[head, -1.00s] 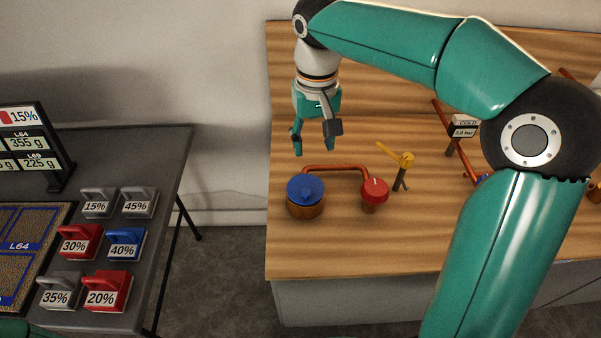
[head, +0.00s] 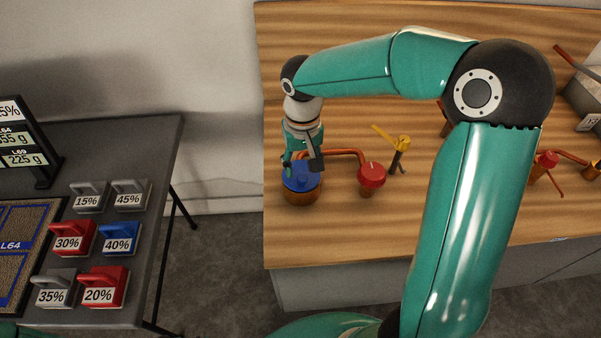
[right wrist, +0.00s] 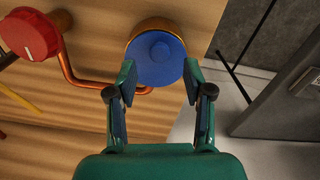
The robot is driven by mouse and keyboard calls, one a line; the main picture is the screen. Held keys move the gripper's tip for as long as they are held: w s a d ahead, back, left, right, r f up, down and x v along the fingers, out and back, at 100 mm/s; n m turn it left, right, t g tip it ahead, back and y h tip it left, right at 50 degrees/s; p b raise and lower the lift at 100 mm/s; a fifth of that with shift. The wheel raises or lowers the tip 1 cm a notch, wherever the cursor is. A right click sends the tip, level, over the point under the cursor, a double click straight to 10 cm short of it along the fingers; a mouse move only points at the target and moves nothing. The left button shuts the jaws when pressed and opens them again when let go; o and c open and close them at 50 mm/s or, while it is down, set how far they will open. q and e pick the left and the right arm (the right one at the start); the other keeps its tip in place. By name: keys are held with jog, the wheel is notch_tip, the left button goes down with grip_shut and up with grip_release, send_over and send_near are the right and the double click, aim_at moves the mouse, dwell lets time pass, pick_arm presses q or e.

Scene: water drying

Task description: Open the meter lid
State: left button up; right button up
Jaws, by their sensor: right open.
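The meter (head: 303,194) is a round brass body with a blue lid (head: 297,182) on top, at the left end of the wooden counter. The lid looks shut. It also shows in the right wrist view as a blue disc (right wrist: 158,62) with a round raised middle, inside the brass rim (right wrist: 157,24). My right gripper (head: 301,164) is open, just above and behind the lid in the head view. In the right wrist view its fingers (right wrist: 158,82) stand apart on either side of the lid's near part. I cannot tell whether they touch it. My left gripper is not in view.
A copper pipe (head: 345,152) joins the meter to a red-capped fitting (head: 372,175). A yellow-handled valve (head: 401,144) stands to its right. The wooden counter (head: 340,238) is clear in front. A dark table with weights (head: 98,288) stands at left.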

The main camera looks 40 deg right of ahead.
aim_at(302, 178)
jog(key=shift+f, duration=1.85)
grip_shut()
